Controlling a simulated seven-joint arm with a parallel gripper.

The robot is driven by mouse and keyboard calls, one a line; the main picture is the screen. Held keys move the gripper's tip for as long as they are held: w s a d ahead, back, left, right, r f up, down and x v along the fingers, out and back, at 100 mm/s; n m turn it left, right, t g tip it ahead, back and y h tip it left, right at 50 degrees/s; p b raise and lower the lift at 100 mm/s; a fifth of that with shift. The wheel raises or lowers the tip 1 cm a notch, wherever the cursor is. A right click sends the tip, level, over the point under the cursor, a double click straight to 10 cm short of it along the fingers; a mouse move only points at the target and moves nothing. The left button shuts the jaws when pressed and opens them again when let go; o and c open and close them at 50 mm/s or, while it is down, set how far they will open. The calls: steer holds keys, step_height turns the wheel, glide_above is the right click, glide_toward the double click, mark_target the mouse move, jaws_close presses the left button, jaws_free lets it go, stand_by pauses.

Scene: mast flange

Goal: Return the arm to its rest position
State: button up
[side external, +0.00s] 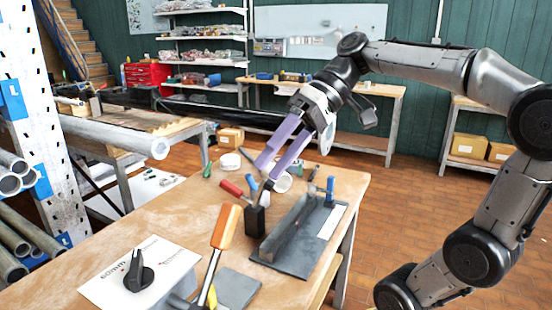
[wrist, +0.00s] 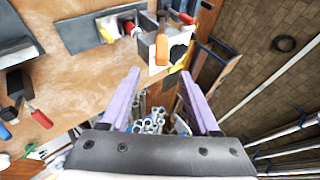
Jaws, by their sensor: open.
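My gripper (side external: 266,172) has two long purple fingers, spread apart and pointing down and left above the far part of the wooden workbench (side external: 190,215). Nothing is between the fingers, and they are also apart in the wrist view (wrist: 160,73). My arm reaches in from the right and is bent over the bench. A black knob-shaped part (side external: 139,272) stands on a white sheet marked 60mm (side external: 105,288) at the bench's near left.
A black holder (side external: 254,221) with red- and blue-handled tools stands below my fingers. An orange-handled tool (side external: 226,226) stands up nearby. A grey angled tray (side external: 285,247) lies at the right. A white perforated post (side external: 60,140) and pipes (side external: 12,180) are at the left.

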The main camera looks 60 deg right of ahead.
steer(key=s+a+f+n+g+h, duration=0.2)
steer(key=s+a+f, duration=0.2)
steer(key=s+f, duration=0.3)
steer(key=d+f+t+h, duration=0.2)
steer(key=d+f+h, duration=0.3)
steer(key=d+f, duration=0.3)
steer(key=shift+s+f+t+h, duration=0.3)
steer(key=shift+f, duration=0.15)
